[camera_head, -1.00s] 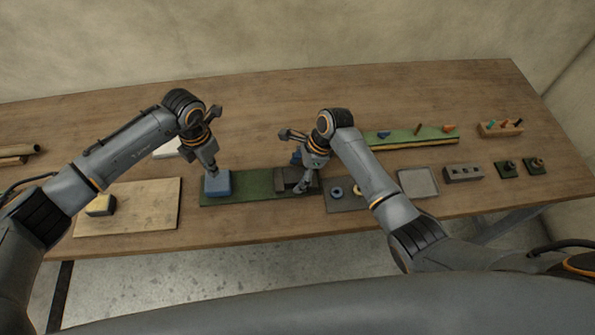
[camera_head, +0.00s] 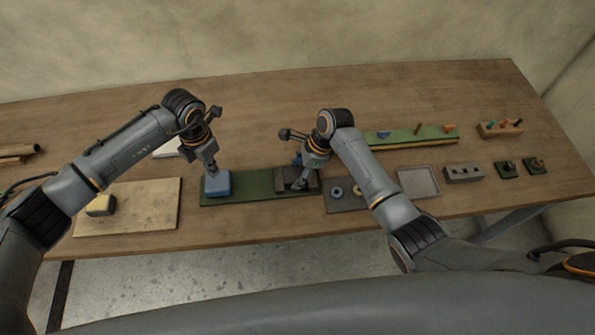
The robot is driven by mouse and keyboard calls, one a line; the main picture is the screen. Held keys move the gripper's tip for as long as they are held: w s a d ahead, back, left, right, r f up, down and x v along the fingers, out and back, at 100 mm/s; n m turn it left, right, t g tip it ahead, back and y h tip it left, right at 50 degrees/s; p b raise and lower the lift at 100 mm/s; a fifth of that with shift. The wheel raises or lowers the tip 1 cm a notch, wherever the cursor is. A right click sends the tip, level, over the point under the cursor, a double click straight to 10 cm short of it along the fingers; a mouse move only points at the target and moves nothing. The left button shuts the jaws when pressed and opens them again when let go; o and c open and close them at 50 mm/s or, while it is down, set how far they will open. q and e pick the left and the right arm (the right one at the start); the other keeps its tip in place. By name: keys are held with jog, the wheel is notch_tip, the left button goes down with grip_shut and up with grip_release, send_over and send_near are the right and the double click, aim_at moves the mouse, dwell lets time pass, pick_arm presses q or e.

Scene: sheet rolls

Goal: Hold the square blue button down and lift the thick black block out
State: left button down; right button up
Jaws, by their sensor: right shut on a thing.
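The square blue button (camera_head: 217,187) sits at the left end of a long green base (camera_head: 250,190). My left gripper (camera_head: 212,171) points down with its narrow tips at the top of the button and looks shut and empty. How far the button is pressed cannot be told. The thick black block (camera_head: 283,176) is in a dark holder (camera_head: 312,187) at the base's right end. My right gripper (camera_head: 298,185) is shut on the block, and its fingers and wrist hide part of it. Whether the block is raised is too small to tell.
A pale board (camera_head: 150,205) with a yellow-topped block (camera_head: 100,205) lies to the left. A dark plate with rings (camera_head: 340,203) and a grey tray (camera_head: 418,182) are to the right. A green strip with pegs (camera_head: 430,134) lies behind. The table's middle back is clear.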

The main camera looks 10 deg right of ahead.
aim_at(217, 181)
pick_arm(q)
jog(key=shift+f, duration=0.1)
dwell(0.4)
jog(key=shift+s+f, duration=0.1)
jog(key=shift+f, duration=2.6)
pick_arm(e)
jog(key=shift+r, duration=2.55)
pick_arm(q)
jog(key=shift+r, duration=4.55)
